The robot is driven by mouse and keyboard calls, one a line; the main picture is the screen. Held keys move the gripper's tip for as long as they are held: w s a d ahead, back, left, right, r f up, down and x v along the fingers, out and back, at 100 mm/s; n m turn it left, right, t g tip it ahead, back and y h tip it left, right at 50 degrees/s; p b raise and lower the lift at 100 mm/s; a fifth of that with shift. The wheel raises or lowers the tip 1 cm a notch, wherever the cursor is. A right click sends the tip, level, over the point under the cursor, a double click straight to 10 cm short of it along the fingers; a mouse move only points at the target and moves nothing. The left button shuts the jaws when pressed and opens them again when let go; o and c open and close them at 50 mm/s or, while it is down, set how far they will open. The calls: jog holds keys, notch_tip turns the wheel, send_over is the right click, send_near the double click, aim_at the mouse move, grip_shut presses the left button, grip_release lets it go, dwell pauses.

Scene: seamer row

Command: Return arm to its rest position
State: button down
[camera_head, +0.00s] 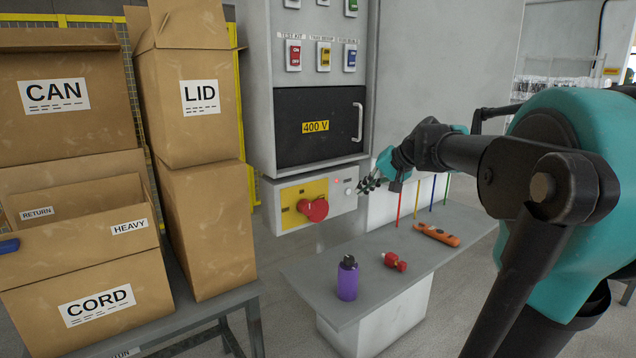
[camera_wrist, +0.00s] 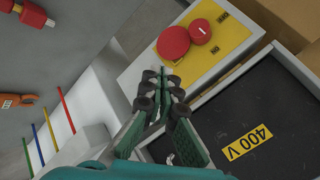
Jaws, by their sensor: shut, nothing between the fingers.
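My gripper (camera_head: 369,185) is at the end of my arm, raised in front of the electrical cabinet, just right of the control box with the red knob. In the wrist view my gripper (camera_wrist: 163,80) shows its fingers together with nothing between them. The fingertips point toward the yellow panel (camera_wrist: 215,45) and its red knob (camera_wrist: 173,43); I cannot tell whether they touch the box. My arm reaches in from the right of the head view, stretched out toward the cabinet.
A grey bench (camera_head: 335,301) below bears a purple bottle (camera_head: 347,279), a small red object (camera_head: 395,261) and an orange tool (camera_head: 437,235). Coloured rods (camera_head: 416,196) stand behind them. Labelled cardboard boxes (camera_head: 203,135) fill the left. A black 400 V panel (camera_head: 310,100) is above the control box.

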jog(key=s+d+f+n+g+h, duration=0.1)
jog(key=s+d+f+h, duration=0.2)
jog(key=s+f, duration=0.9)
jog(key=s+d+f+n+g+h, duration=0.1)
jog(key=s+d+f+n+h, duration=0.1)
jog(key=s+f, duration=1)
notch_tip(320, 180, down, 6)
jog(key=shift+s+d+f+h, duration=0.15)
jog(key=shift+d+f+h, duration=0.1)
jog(key=shift+d+h, duration=0.45)
jog(key=shift+a, duration=0.1)
